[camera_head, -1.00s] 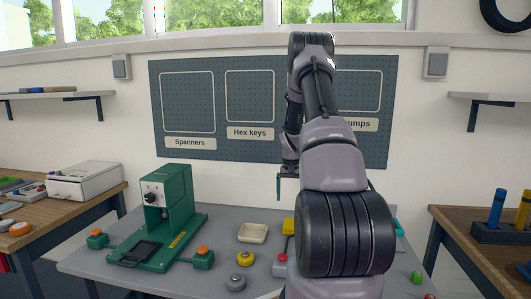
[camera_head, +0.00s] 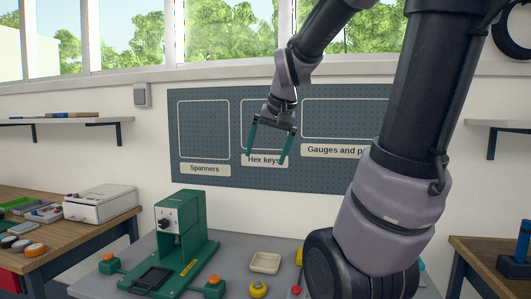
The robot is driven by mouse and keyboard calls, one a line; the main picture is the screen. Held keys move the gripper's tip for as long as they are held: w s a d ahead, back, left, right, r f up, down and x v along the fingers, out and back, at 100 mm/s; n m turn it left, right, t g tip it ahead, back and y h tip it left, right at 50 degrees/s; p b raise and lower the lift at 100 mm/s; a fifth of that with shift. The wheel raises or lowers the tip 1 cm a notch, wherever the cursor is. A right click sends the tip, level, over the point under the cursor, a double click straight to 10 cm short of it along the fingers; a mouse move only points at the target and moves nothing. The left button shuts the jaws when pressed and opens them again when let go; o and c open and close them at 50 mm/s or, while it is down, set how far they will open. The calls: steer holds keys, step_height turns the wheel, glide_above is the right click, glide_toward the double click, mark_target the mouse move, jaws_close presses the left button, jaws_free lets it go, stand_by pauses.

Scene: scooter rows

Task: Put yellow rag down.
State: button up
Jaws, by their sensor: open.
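My gripper (camera_head: 266,160) hangs in the air in front of the pegboard, well above the grey bench. Its two green fingers are spread apart, with nothing between them. A small yellow thing (camera_head: 299,256) lies on the bench, partly hidden behind my arm. I cannot tell whether it is the yellow rag. No other cloth shows in view.
A green machine (camera_head: 182,235) stands on the grey bench (camera_head: 228,248). A cream tray (camera_head: 265,263) and a yellow round knob (camera_head: 258,289) are to its right. A wooden side bench (camera_head: 105,225) holds a white box (camera_head: 100,205). My arm hides the bench's right part.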

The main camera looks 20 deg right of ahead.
steer(key=s+a+r+t+y, duration=0.1)
steer(key=s+a, duration=0.3)
steer(key=s, duration=0.5)
steer(key=shift+s+a+r+n+t, duration=0.2)
steer(key=shift+s+a+n+t, duration=0.1)
steer(key=shift+s+n, duration=0.1)
steer(key=shift+w, duration=0.1)
stand_by(0.5)
